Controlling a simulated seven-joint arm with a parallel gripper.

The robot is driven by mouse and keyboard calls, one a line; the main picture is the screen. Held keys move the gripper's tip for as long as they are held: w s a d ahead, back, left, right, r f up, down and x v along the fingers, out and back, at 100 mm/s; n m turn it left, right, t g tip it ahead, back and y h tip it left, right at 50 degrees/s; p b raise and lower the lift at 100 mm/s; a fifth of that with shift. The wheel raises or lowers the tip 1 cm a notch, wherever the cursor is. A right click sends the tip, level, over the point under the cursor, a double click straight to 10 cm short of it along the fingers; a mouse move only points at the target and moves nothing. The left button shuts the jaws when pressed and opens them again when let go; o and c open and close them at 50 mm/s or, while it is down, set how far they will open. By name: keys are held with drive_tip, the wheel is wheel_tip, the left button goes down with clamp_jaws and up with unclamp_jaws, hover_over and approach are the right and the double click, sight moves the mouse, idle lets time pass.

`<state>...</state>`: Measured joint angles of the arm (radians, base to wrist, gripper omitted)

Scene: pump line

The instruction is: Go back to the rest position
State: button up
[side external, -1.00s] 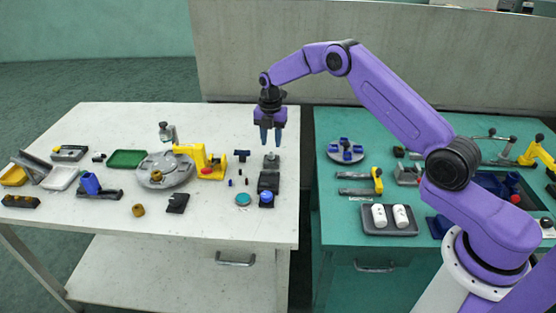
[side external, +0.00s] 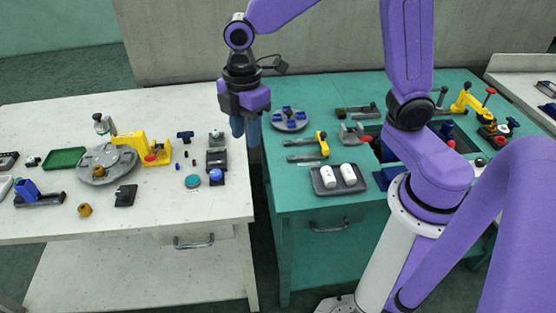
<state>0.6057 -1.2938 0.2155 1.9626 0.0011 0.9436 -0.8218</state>
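My gripper (side external: 245,132) hangs in the air with its blue-grey fingers pointing down, in front of the gap between the white table (side external: 120,225) and the green table (side external: 300,205). Two separate fingers show, with nothing seen between them. From this angle they partly overlap, so the gap looks narrow. The black fixture (side external: 216,160) with a blue knob on the white table is to its left. The grey tray (side external: 322,186) with two white cylinders is to its right and lower in the picture.
A round grey plate (side external: 92,178) and a yellow clamp (side external: 155,151) stand on the white table. A grey disc with blue blocks (side external: 275,123) and a yellow-handled tool (side external: 322,143) are on the green table.

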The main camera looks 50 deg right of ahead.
drive_tip(key=s+d+m, duration=0.2)
drive_tip(key=s+d, duration=0.2)
drive_tip(key=s, duration=0.6)
drive_tip(key=s+d+m, duration=0.2)
drive_tip(key=s+d, duration=0.2)
drive_tip(key=s, duration=0.6)
drive_tip(key=shift+m, duration=0.4)
